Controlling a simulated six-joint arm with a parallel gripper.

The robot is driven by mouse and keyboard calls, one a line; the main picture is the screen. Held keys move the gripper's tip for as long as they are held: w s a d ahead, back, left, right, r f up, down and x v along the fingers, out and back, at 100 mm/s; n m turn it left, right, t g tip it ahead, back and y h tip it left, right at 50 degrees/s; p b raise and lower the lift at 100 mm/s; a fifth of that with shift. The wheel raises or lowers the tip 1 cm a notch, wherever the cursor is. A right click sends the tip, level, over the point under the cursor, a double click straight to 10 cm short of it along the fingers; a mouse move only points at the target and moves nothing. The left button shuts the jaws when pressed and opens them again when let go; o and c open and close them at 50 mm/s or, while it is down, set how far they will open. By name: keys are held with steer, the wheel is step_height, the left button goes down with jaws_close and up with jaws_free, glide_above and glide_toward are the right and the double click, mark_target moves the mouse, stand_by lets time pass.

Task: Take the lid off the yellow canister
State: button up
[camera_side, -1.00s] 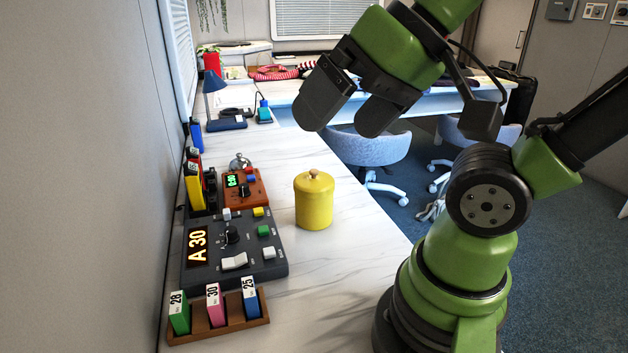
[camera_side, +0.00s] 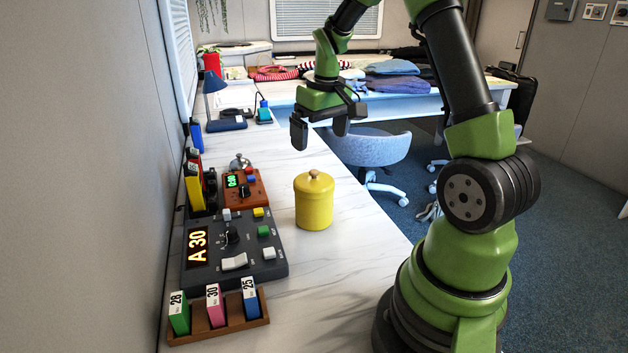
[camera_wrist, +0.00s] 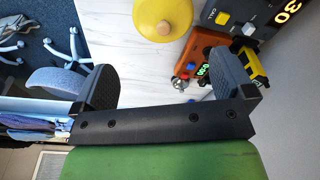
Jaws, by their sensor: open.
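The yellow canister (camera_side: 313,207) stands upright on the white marbled worktop. Its yellow lid (camera_side: 314,181) is on it, with a small tan knob (camera_side: 314,173) on top. My gripper (camera_side: 320,141) is open and empty, above the worktop and behind the canister in the side view, apart from it. In the wrist view the lid (camera_wrist: 175,12) shows at the top edge, cut off, with its knob (camera_wrist: 163,28). The gripper's two fingers (camera_wrist: 170,88) are spread wide there with nothing between them.
An orange timer box (camera_side: 243,188) and a dark control panel (camera_side: 240,250) reading "A 30" lie left of the canister. A wooden rack (camera_side: 215,330) holds numbered cartridges in front. A blue lamp (camera_side: 215,95) stands farther back. The worktop right of the canister is bare.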

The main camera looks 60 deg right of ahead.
mark_target(314, 171)
steer(key=f, duration=0.3)
steer(key=w+f, duration=0.1)
steer(key=f, duration=0.5)
steer(key=shift+w+f, duration=0.1)
steer(key=shift+w, duration=0.2)
steer(key=c, duration=1.1)
steer(key=shift+o, duration=0.2)
